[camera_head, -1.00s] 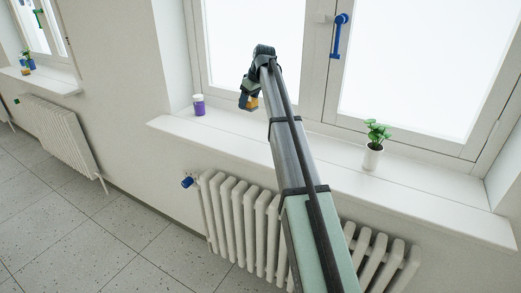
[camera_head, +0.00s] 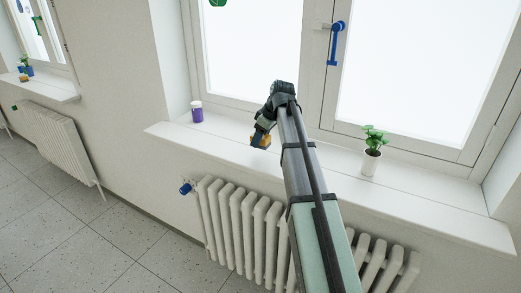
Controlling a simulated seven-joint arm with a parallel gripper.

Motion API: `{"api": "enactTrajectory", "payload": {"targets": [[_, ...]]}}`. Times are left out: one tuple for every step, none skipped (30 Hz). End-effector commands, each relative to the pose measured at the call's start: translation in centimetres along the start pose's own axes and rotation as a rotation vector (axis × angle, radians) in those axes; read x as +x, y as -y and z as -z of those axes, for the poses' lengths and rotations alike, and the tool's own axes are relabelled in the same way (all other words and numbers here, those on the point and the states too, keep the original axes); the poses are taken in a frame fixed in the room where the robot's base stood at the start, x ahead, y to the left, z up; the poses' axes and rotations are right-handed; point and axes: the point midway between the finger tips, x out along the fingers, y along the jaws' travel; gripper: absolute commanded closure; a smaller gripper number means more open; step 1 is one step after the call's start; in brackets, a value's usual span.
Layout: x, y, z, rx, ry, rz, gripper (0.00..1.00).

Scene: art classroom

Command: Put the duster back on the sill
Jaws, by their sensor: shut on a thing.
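My gripper (camera_head: 259,136) hangs at the end of the arm, above the left half of the white sill (camera_head: 416,189). It is shut on the duster (camera_head: 260,141), of which a small orange-yellow part shows at the fingertips. The duster appears low over the sill, toward its front edge. I cannot tell whether it touches the surface. The gripper's fingers are small and dark in this view, and my arm covers the middle of the sill.
A purple and white cup (camera_head: 197,112) stands on the sill at left. A green plant in a white pot (camera_head: 371,160) stands to the right of my arm. A blue window handle (camera_head: 336,42) is above. A radiator (camera_head: 232,222) is below. The sill is clear between cup and gripper.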

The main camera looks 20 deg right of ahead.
Motion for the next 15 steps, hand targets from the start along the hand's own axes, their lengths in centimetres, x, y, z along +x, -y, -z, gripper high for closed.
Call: {"api": "enactTrajectory", "payload": {"targets": [[0.6, 0.1, -0.3, 0.000, 0.000, 0.000, 0.73], [0.8, 0.0, -0.3, 0.000, 0.000, -0.001, 0.73], [1.0, 0.0, -0.4, -0.001, -0.001, -0.001, 0.73], [1.1, 0.0, -0.5, -0.001, -0.001, -0.001, 0.73], [1.3, 0.0, -0.5, -0.001, 0.000, -0.001, 0.73], [1.6, 0.0, -0.6, 0.000, 0.000, 0.000, 0.73], [1.8, 0.0, -0.8, 0.000, 0.000, 0.000, 0.73], [2.1, 0.0, -0.9, 0.000, 0.000, 0.000, 0.73], [2.5, 0.1, -1.1, 0.000, 0.000, 0.000, 0.73], [2.9, 0.0, -1.2, 0.000, 0.000, 0.000, 0.73], [3.2, 0.0, -1.4, 0.000, 0.000, 0.000, 0.73], [3.7, 0.1, -1.6, 0.000, 0.000, 0.000, 0.73], [4.0, 0.1, -1.7, 0.001, 0.000, 0.000, 0.73], [4.3, 0.0, -1.8, 0.001, 0.000, 0.000, 0.73], [4.5, 0.0, -1.9, 0.001, 0.000, 0.000, 0.73]]}}
